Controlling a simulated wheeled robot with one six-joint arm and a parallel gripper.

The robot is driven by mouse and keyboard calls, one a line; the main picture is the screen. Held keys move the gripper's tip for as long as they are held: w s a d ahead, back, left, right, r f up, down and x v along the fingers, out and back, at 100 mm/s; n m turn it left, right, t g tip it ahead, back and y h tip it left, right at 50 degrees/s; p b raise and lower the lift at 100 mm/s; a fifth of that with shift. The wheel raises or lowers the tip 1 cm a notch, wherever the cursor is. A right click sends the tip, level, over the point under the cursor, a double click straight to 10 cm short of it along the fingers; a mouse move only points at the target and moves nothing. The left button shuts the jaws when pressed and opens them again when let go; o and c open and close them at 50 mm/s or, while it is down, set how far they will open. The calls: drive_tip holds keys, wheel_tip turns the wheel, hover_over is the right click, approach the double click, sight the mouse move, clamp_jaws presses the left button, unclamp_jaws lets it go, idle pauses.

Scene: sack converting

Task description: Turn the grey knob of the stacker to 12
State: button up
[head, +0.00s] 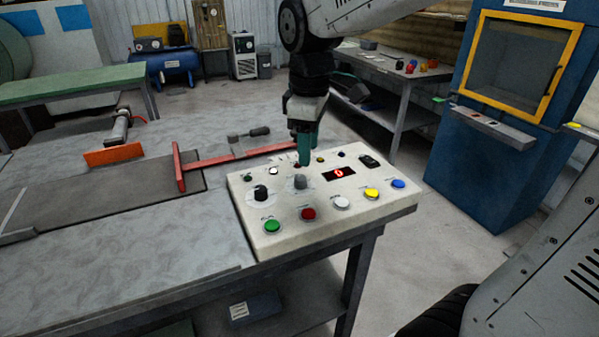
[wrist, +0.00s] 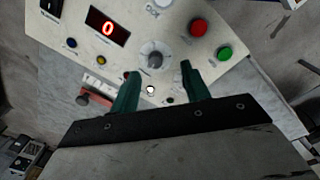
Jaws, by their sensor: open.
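The stacker's control panel (head: 285,240) is a cream box at the table's corner. Its grey knob (head: 300,181) stands upright on a pale dial, between a black knob (head: 261,193) and a red display (head: 339,173) reading 0. My gripper (head: 304,163) points down at the panel, just behind the grey knob in the head view. In the wrist view my green fingers (wrist: 160,70) are apart and empty. The grey knob (wrist: 155,60) shows just beyond the gap between their tips, with no visible contact. The dial's markings are too small to read.
Green (head: 272,226), red (head: 309,213), white (head: 340,203), yellow (head: 371,194) and blue (head: 398,184) buttons line the panel's front. A black rocker switch (head: 369,160) sits at its back right. A red bar (head: 235,161) lies behind the panel, left of my gripper.

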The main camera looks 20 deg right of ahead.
sight(301, 177)
drive_tip(key=shift+w+a+f+n, duration=0.15)
drive_tip(key=shift+w+f+n, duration=0.15)
drive_tip(key=shift+w, duration=0.3)
drive_tip(key=shift+w+a+f+n, duration=0.15)
drive_tip(key=shift+w+n, duration=0.15)
drive_tip(key=shift+w, duration=0.25)
wheel_tip(301, 177, down, 8)
drive_tip(key=shift+w+r, duration=0.15)
drive_tip(key=shift+r, duration=0.1)
drive_tip(key=c, duration=1)
